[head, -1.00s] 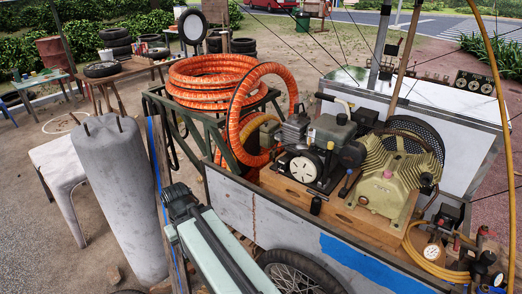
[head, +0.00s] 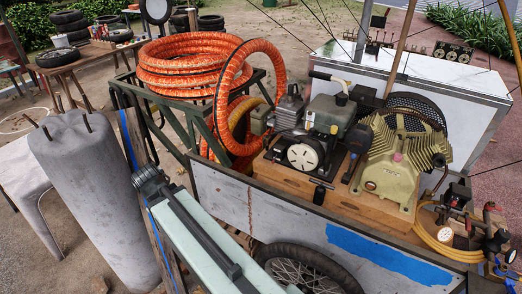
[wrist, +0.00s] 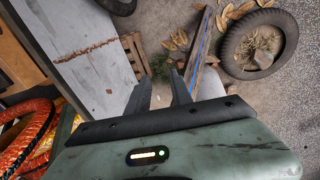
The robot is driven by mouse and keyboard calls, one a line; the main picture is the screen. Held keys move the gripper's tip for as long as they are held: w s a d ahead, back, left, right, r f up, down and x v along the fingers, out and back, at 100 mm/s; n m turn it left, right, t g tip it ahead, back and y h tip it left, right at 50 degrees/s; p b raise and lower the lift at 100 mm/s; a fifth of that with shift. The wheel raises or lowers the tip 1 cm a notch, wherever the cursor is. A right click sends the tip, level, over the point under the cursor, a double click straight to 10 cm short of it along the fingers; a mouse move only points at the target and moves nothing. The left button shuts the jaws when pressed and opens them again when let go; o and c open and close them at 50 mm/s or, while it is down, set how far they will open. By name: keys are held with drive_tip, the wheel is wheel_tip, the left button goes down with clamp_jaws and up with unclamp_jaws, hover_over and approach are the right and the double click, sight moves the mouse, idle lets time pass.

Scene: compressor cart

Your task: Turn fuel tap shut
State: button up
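The small engine (head: 328,130) with a white round starter cover stands on the wooden board of the cart, left of the olive compressor (head: 392,165). A fuel tap on the engine is too small for me to make out. My gripper (head: 148,178) is in front of the cart's left end, well away from the engine. In the wrist view my gripper (wrist: 161,80) points down toward the ground, its two dark fingers apart with nothing between them. The engine is not visible in the wrist view.
Orange hose coils (head: 190,65) sit in a green rack at the cart's left. A grey cylinder (head: 95,200) stands left of my arm. Gauges and a red-handled valve (head: 490,207) are at the cart's right end. A loose tyre (wrist: 260,43) lies on the ground.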

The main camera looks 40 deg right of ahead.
drive_tip(key=w+d+f+n+h+b, duration=0.25)
drive_tip(key=d+f+b, duration=0.2)
drive_tip(key=d, duration=0.65)
drive_tip(key=n+t+h+b, duration=0.3)
drive_tip(key=n+h+b, duration=1)
drive_tip(key=n, duration=0.3)
approach(265, 141)
drive_tip(key=shift+y, duration=0.25)
drive_tip(key=x, duration=0.6)
drive_tip(key=shift+w+d, duration=0.2)
drive_tip(key=shift+d, duration=0.1)
clamp_jaws()
